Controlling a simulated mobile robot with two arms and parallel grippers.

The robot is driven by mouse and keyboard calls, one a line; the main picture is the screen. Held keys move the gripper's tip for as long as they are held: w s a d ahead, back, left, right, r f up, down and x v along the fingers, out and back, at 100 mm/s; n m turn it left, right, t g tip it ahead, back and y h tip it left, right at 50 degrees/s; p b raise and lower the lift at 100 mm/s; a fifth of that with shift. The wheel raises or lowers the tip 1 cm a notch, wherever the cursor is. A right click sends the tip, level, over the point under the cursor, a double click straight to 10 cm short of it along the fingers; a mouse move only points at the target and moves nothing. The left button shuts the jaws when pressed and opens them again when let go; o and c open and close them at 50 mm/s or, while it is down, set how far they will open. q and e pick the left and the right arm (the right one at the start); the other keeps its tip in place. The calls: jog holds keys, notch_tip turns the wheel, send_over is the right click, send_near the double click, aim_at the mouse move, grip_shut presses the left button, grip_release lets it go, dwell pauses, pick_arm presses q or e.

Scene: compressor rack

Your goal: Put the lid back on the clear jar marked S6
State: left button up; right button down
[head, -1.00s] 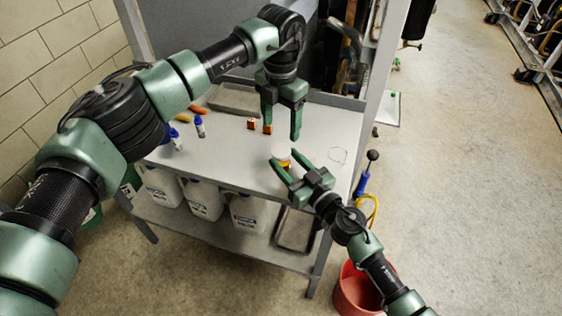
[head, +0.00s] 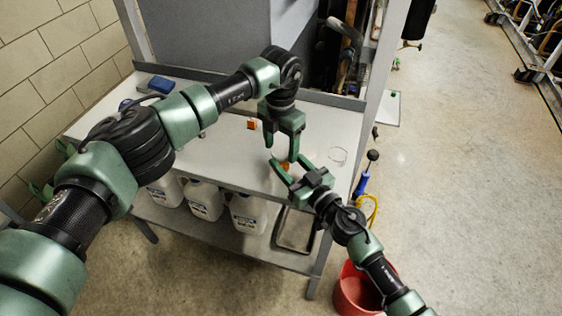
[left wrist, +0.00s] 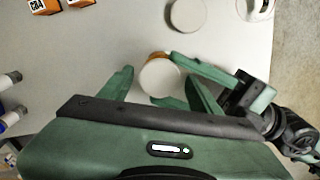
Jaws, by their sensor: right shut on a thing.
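A small jar with orange-brown sides and a pale round top (left wrist: 160,78) stands between gripper fingers; a little orange of it shows in the head view (head: 285,167). I cannot read its mark or tell whether the pale top is a lid. My right gripper (head: 288,165) is shut on this jar from the front right. My left gripper (head: 281,151) points down just above the jar, open; in the left wrist view its fingers (left wrist: 160,86) are on either side of the jar with gaps. A pale round disc (left wrist: 187,15) lies behind the jar, perhaps a lid.
A whitish round object (left wrist: 258,8) lies further right. Orange blocks (left wrist: 43,5) stand back left on the grey bench (head: 232,150). Blue-capped vials (left wrist: 8,118) are at left.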

aim_at(281, 151)
pick_arm(q)
grip_shut()
jog(key=m, duration=0.6)
jog(key=shift+m, duration=0.4)
jog(key=shift+a, duration=0.1)
jog(key=shift+o, duration=1.4)
grip_release()
jog(key=shift+r, duration=0.1)
jog(key=shift+r, duration=2.2)
jog(key=o, duration=0.6)
jog(key=shift+c, duration=0.2)
